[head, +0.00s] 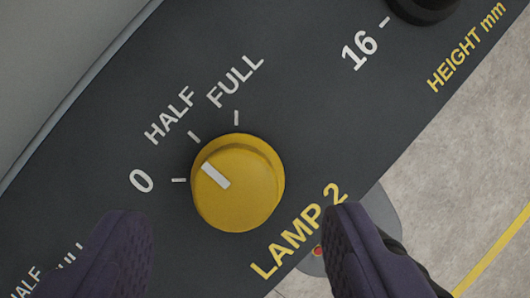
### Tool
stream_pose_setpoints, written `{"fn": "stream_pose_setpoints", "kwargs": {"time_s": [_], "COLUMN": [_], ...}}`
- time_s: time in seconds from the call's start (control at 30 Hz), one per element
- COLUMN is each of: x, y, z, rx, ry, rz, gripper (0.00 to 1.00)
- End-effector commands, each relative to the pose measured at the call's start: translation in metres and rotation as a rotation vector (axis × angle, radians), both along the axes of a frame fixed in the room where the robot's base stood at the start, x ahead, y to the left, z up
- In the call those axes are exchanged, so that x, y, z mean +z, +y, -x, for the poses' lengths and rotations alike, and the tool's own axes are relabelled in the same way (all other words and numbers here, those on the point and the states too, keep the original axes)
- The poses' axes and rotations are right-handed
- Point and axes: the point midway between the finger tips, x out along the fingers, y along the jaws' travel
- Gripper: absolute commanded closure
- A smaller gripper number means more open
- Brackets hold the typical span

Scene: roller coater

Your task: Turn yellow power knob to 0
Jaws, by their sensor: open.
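A round yellow knob (238,185) sits on the dark grey panel, with LAMP 2 printed in yellow at its lower right. Its white pointer line slants to the upper left, roughly parallel to the HALF tick and not lined up with the 0 tick. The 0 mark (142,181) is left of the knob, HALF (169,115) at upper left and FULL (235,81) above. My gripper (235,212) is open, its two purple fingers apart at the lower left and lower right of the knob. Nothing is between them in contact that I can see.
A black knob (424,8) is cut off at the top right, near 16 and HEIGHT mm. More lettering shows at the lower left, partly hidden by a finger. Beyond the panel's edge is a grey floor (460,180) with a yellow line.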

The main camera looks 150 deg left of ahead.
Motion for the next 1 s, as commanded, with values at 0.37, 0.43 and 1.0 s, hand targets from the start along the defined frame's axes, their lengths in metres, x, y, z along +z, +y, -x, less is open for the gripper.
{"fn": "stream_pose_setpoints", "kwargs": {"time_s": [0.37, 0.43, 1.0], "x": [-0.032, -0.032, -0.032], "y": [-0.011, -0.011, -0.011], "z": [-0.007, -0.007, -0.007], "rx": [0.002, 0.003, 0.017], "ry": [-0.002, -0.002, -0.002], "rz": [-0.001, -0.001, -0.002], "gripper": [0.35, 0.35, 0.89]}}
